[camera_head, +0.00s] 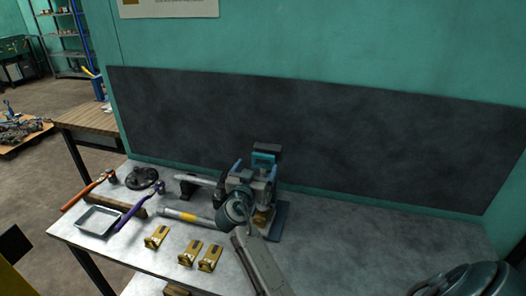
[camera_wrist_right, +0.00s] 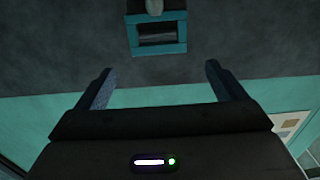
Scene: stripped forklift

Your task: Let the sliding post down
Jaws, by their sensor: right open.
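In the head view, a small teal block with a dark top (camera_head: 266,152) stands near the back of the grey bench, just beyond my right gripper (camera_head: 256,170); it may be the sliding post. In the right wrist view a teal frame with a dark middle (camera_wrist_right: 158,47) and a pale grey piece above it (camera_wrist_right: 154,7) show past the fingertips. The right gripper also shows in the wrist view (camera_wrist_right: 158,70), its two fingers wide apart with nothing between them. My right arm and gripper hide the lower part of the fixture. My left gripper is not seen.
At left lie a tray (camera_head: 98,220), orange (camera_head: 82,194) and purple (camera_head: 133,214) tools, a black round part (camera_head: 141,178) and several brass-coloured pieces (camera_head: 188,253). A dark panel (camera_head: 330,130) stands behind.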

